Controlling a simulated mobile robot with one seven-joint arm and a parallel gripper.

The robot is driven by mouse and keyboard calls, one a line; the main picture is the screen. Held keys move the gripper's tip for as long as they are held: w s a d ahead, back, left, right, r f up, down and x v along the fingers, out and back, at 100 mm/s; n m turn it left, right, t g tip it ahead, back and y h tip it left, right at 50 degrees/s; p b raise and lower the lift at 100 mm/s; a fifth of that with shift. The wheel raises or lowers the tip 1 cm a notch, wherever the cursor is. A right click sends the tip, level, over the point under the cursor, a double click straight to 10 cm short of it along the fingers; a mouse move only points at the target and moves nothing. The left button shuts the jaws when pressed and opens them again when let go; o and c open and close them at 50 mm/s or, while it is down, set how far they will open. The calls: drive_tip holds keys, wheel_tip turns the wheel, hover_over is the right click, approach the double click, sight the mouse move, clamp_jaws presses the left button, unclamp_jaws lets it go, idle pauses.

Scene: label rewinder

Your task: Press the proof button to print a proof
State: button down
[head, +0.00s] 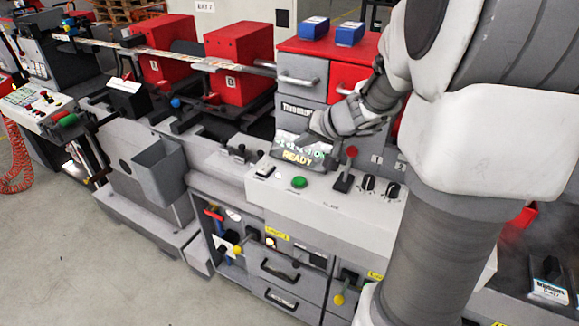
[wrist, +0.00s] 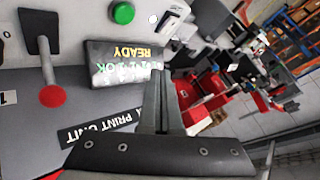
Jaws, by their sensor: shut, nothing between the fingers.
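A round green button (head: 299,182) sits on the light control panel (head: 325,206); it also shows at the top of the wrist view (wrist: 123,13). I cannot read a label naming it the proof button. Behind it a tilted display (head: 297,160) shows "READY" and green text; it appears upside down in the wrist view (wrist: 122,66). My gripper (head: 308,140) is shut and empty, over the display's upper edge and apart from the green button. In the wrist view its fingers (wrist: 159,76) overlap the display's edge. I cannot tell whether they touch it.
A lever with a red knob (head: 351,152) stands right of the green button, with two black knobs (head: 378,187) farther right. A small black-and-white switch (head: 265,172) lies left of the button. The red-topped cabinet (head: 292,47) stands behind. The floor (head: 100,240) at left front is clear.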

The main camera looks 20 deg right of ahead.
drive_tip(key=b, duration=0.6)
hover_over(301, 183)
wheel_tip(301, 183, down, 7)
drive_tip(key=shift+d+f, duration=0.15)
drive_tip(key=shift+f, duration=0.05)
drive_tip(key=shift+f+b, duration=0.75)
drive_tip(key=shift+b, duration=0.05)
drive_tip(key=shift+w+f+b, duration=0.1)
drive_tip(key=shift+f+b, duration=0.1)
drive_tip(key=shift+b, duration=0.2)
idle(1.0)
drive_tip(key=shift+f+b, duration=0.2)
drive_tip(key=shift+b, duration=0.2)
drive_tip(key=shift+f+b, duration=0.5)
drive_tip(key=shift+b, duration=0.2)
idle(0.8)
drive_tip(key=shift+r+p, duration=0.5)
drive_tip(key=shift+r, duration=0.45)
drive_tip(key=shift+r, duration=0.1)
